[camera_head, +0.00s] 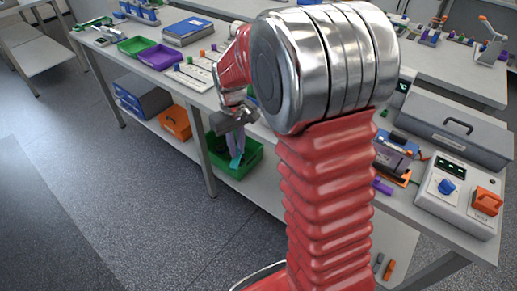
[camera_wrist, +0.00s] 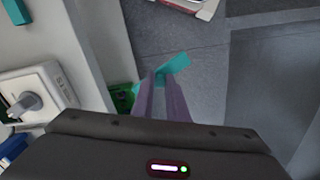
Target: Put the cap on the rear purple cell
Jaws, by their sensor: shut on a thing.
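My gripper (camera_head: 236,145) hangs beside the table's front edge, above the green bin on the lower shelf. In the wrist view its two long purple fingers (camera_wrist: 166,92) are shut on a flat teal piece (camera_wrist: 172,68), which sticks out past the tips. The teal piece also shows in the head view (camera_head: 237,160); whether it is the cap is unclear. A small purple piece (camera_head: 382,186) lies near the front table edge, right of my arm. A purple and blue fixture (camera_head: 393,156) stands behind it. I cannot tell which thing is the rear purple cell. My arm hides the middle of the table.
Green (camera_head: 136,45) and purple (camera_head: 160,57) trays and a blue box (camera_head: 187,30) stand at the table's left. A grey case (camera_head: 440,120) and a control box with blue knob (camera_head: 455,195) fill the right. A green bin (camera_head: 245,167) sits below. Floor at left is clear.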

